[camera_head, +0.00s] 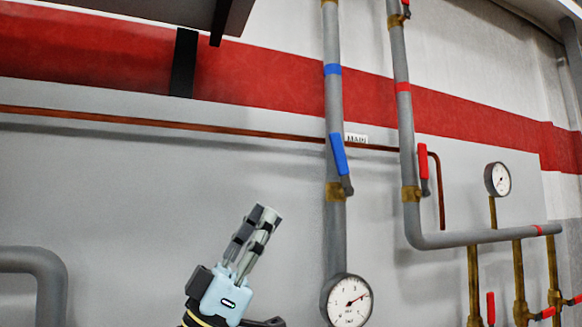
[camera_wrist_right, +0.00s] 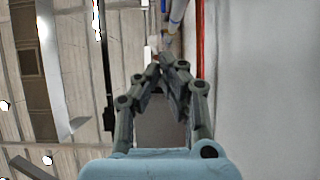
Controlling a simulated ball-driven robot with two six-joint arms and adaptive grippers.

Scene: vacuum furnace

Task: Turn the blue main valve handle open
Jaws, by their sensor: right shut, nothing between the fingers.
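The blue main valve handle (camera_head: 339,154) is on the grey vertical pipe near the middle of the head view. It points up along the pipe with a slight tilt, its upper end to the left of its pivot. A small white label (camera_head: 356,138) is beside it. My right gripper (camera_head: 264,215) is below and left of the handle, apart from it, pointing up and right. Its fingers are together and empty. In the right wrist view the fingers (camera_wrist_right: 168,72) point along the wall, and a blue piece shows small beyond them. My left gripper is not in view.
A round gauge (camera_head: 347,301) is on the same pipe below the handle. A second grey pipe (camera_head: 405,130) with a red handle (camera_head: 423,161) runs to the right. A thin copper pipe (camera_head: 180,125) crosses the wall.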

